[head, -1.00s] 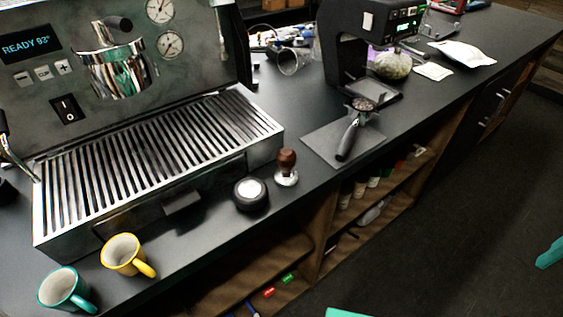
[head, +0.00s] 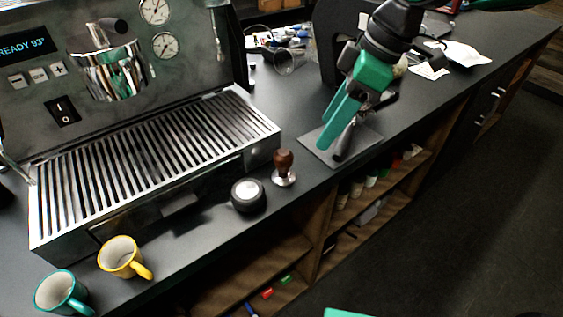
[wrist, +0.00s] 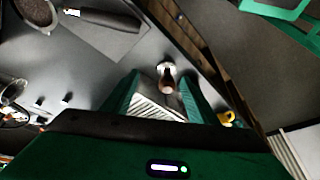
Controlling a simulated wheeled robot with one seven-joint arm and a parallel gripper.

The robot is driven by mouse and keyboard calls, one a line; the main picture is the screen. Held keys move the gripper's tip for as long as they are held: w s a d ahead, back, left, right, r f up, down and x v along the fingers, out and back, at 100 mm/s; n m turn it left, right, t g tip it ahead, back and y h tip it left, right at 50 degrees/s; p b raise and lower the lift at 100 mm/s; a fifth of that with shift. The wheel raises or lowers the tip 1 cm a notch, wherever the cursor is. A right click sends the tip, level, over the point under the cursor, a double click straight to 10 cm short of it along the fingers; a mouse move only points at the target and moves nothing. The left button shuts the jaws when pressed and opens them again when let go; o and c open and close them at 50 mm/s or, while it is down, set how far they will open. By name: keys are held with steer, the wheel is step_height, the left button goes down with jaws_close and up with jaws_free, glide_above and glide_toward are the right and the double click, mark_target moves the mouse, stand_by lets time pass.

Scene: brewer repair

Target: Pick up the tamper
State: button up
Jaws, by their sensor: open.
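The tamper (head: 284,167) stands upright on the black counter, with a brown wooden handle and a metal base. It is near the counter's front edge, right of a round black puck-like item (head: 248,195). My gripper (head: 334,126) is open and empty, up and to the right of the tamper, in front of the grinder and over the dark mat. In the wrist view, the tamper (wrist: 168,80) shows ahead between the two green fingers (wrist: 160,95), apart from them.
The espresso machine's drip tray (head: 150,165) is left of the tamper. A portafilter (head: 343,142) lies on the mat (head: 318,153), partly behind my gripper. A yellow mug (head: 121,257) and a teal mug (head: 62,293) stand at the front left. Open shelves (head: 375,190) lie below the counter edge.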

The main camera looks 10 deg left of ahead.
mark_target(288, 151)
steer(key=a+f, duration=0.1)
steer(key=a, duration=0.1)
steer(key=s+a+f+n, duration=0.1)
steer(key=a, duration=0.1)
steer(key=s+a+f+n, duration=0.1)
steer(key=shift+a+f+g, duration=0.3)
steer(key=shift+a+f, duration=0.05)
steer(key=shift+a, duration=0.05)
steer(key=shift+x, duration=3.1)
steer(key=shift+w+a+r, duration=0.1)
steer(key=shift+a, duration=0.1)
steer(key=shift+c, duration=0.7)
jaws_close()
steer(key=shift+r, duration=0.1)
